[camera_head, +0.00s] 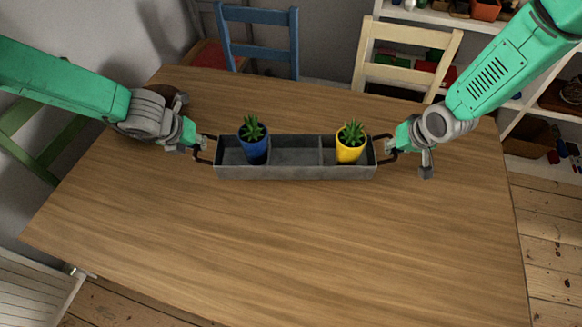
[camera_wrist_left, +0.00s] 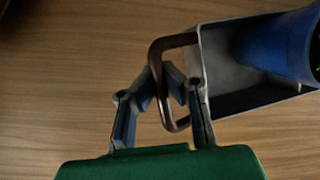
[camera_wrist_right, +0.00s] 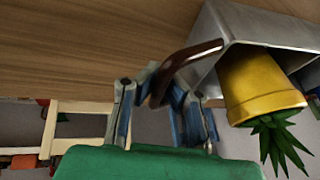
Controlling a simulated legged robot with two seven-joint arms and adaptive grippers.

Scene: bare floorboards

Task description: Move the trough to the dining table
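The grey trough (camera_head: 297,172) is level over the middle of the wooden dining table (camera_head: 290,240); I cannot tell whether its base touches the top. It has three compartments, with a blue pot (camera_head: 254,151) in the left one, a yellow pot (camera_head: 350,150) in the right one and the middle one empty. My left gripper (camera_head: 203,147) is shut on the left handle, which shows in the left wrist view (camera_wrist_left: 163,80). My right gripper (camera_head: 388,144) is shut on the right handle, which shows in the right wrist view (camera_wrist_right: 190,62).
A blue chair (camera_head: 258,18) and a cream chair (camera_head: 408,72) stand at the table's far side. A green chair (camera_head: 40,150) is at the left and a white slatted piece (camera_head: 35,290) at the lower left. Shelves stand behind at right. The near tabletop is clear.

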